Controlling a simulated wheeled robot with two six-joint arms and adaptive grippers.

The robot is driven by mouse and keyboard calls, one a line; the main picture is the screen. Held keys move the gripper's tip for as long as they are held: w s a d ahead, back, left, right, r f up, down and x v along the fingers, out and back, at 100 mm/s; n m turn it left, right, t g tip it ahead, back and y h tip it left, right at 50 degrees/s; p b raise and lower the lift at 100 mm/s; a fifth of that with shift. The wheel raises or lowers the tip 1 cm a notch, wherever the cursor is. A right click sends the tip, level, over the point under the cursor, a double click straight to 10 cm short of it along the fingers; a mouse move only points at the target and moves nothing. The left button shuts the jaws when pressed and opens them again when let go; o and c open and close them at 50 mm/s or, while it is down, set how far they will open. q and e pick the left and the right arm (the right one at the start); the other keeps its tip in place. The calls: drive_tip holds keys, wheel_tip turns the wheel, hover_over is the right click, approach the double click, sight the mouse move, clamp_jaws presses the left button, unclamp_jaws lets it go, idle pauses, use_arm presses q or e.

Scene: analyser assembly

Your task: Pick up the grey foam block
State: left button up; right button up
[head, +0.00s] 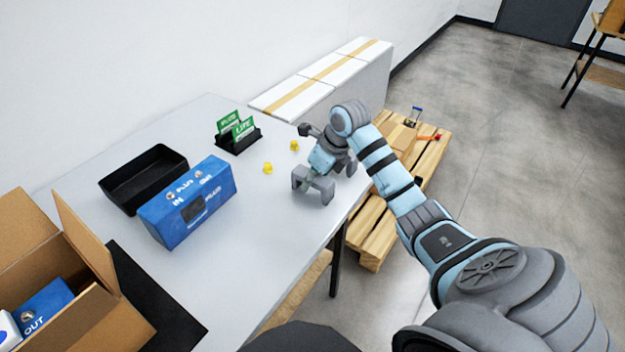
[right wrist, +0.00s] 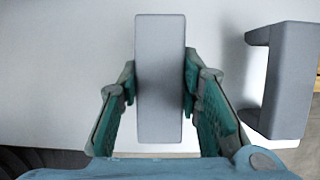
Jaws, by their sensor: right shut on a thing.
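A grey foam block (right wrist: 160,80) stands upright between the two teal fingers of my right gripper in the right wrist view. The fingers press on both its long sides, and my right gripper (head: 312,183) is shut on it. In the head view the gripper is low over the right part of the table, and its wrist partly hides the block. A second, U-shaped grey foam piece (right wrist: 290,80) stands apart, to the right of the held one in the right wrist view. My left gripper is not in view.
On the white table (head: 255,215) are a blue box (head: 185,225), a black tray (head: 125,190), a black holder with green cards (head: 240,130) and two small yellow pieces (head: 267,168). An open cardboard box (head: 95,320) stands front left. A wooden pallet (head: 385,240) is beyond the right edge.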

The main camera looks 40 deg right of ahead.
use_arm(q)
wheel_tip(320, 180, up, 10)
drive_tip(key=p, duration=1)
use_arm(e)
wheel_tip(320, 180, up, 21)
drive_tip(key=shift+f, duration=0.15)
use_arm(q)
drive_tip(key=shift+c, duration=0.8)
use_arm(e)
drive_tip(key=shift+f, duration=0.1)
